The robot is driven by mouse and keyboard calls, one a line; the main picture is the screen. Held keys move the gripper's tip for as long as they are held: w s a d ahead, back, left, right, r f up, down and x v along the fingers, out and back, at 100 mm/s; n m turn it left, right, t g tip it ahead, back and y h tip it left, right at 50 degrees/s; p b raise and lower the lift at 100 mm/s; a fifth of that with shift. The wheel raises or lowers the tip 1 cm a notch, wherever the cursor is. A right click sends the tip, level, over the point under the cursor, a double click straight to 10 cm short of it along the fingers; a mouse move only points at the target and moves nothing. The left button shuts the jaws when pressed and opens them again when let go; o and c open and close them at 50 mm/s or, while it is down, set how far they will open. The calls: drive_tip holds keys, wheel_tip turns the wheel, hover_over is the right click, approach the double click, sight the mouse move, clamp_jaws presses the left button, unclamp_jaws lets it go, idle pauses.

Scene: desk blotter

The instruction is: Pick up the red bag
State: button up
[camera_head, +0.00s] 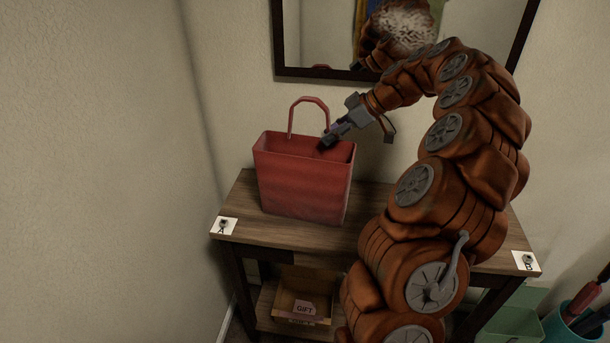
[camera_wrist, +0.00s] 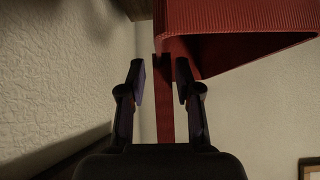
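The red bag (camera_head: 303,180) stands upright on the left part of the wooden table (camera_head: 383,215), its looped handle (camera_head: 309,102) raised above the open top. My gripper (camera_head: 328,140) is at the bag's upper right rim, beside the lower right end of the handle. In the wrist view the bag (camera_wrist: 240,35) fills the top right. A red strap (camera_wrist: 165,100), seemingly part of the handle, runs between the two fingers of my gripper (camera_wrist: 161,80). The fingers are apart, with small gaps visible on both sides of the strap.
White cards lie at the table's front left (camera_head: 223,226) and right (camera_head: 526,261) corners. A box marked GIFT (camera_head: 303,300) sits on the lower shelf. A framed mirror (camera_head: 320,40) hangs behind the table. A teal bin (camera_head: 570,325) stands at the right. A wall is close on the left.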

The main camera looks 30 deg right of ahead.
drive_tip(key=shift+p+x, duration=0.6)
drive_tip(key=shift+x, duration=1.25)
drive_tip(key=shift+r, duration=0.1)
drive_tip(key=shift+c, duration=0.4)
clamp_jaws()
